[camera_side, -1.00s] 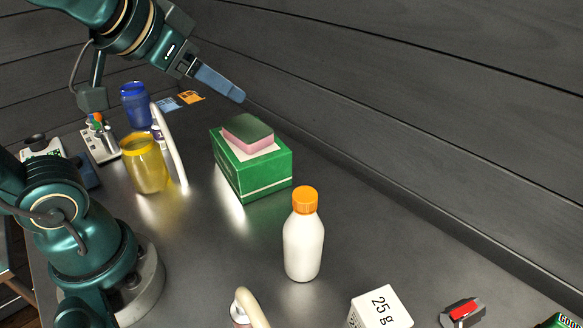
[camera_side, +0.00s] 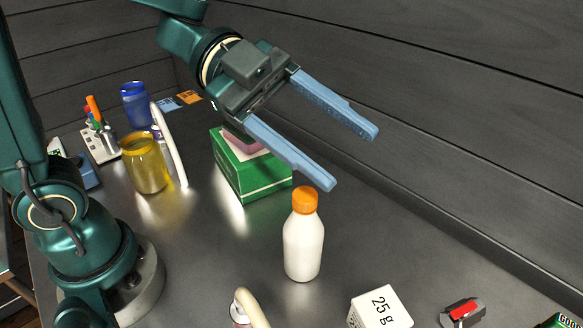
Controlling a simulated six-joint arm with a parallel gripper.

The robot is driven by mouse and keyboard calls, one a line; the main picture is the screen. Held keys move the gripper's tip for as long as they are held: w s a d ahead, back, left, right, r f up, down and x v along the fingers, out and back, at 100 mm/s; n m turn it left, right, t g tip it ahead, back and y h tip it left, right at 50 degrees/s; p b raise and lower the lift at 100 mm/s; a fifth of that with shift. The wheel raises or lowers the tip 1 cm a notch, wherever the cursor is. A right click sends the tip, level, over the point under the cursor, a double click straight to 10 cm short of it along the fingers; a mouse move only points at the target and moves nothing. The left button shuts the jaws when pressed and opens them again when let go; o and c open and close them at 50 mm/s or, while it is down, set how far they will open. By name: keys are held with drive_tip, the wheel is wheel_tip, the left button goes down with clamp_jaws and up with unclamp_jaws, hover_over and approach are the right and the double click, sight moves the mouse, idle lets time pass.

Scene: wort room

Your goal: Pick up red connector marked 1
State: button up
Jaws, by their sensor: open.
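A small dark grey piece with a red top (camera_side: 464,309) lies on the table near the bottom right. It may be the red connector, but no mark 1 can be read on it. My gripper (camera_side: 354,159) is open and empty, with two long blue fingers spread apart. It hangs in the air in the upper middle, up and left of the red-topped piece and well apart from it. In the picture the near fingertip is just above the orange cap of the white bottle.
A white bottle (camera_side: 304,245) stands mid-table. A green box (camera_side: 254,178), yellow jar (camera_side: 145,165) and blue jar (camera_side: 135,105) stand further back. A dark wall (camera_side: 480,120) borders the right side.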

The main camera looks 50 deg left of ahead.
sight(241, 293)
drive_tip(key=s+a+f+m+g+y, duration=0.2)
drive_tip(key=s+a+f+g, duration=0.1)
drive_tip(key=s+g, duration=0.65)
drive_tip(key=shift+t, duration=0.35)
drive_tip(key=f, duration=1.5)
drive_tip(key=shift+s+a+f, duration=0.2)
drive_tip(key=shift+s, duration=0.1)
drive_tip(key=shift+x, duration=2.55)
drive_tip(key=shift+f, duration=0.15)
clamp_jaws()
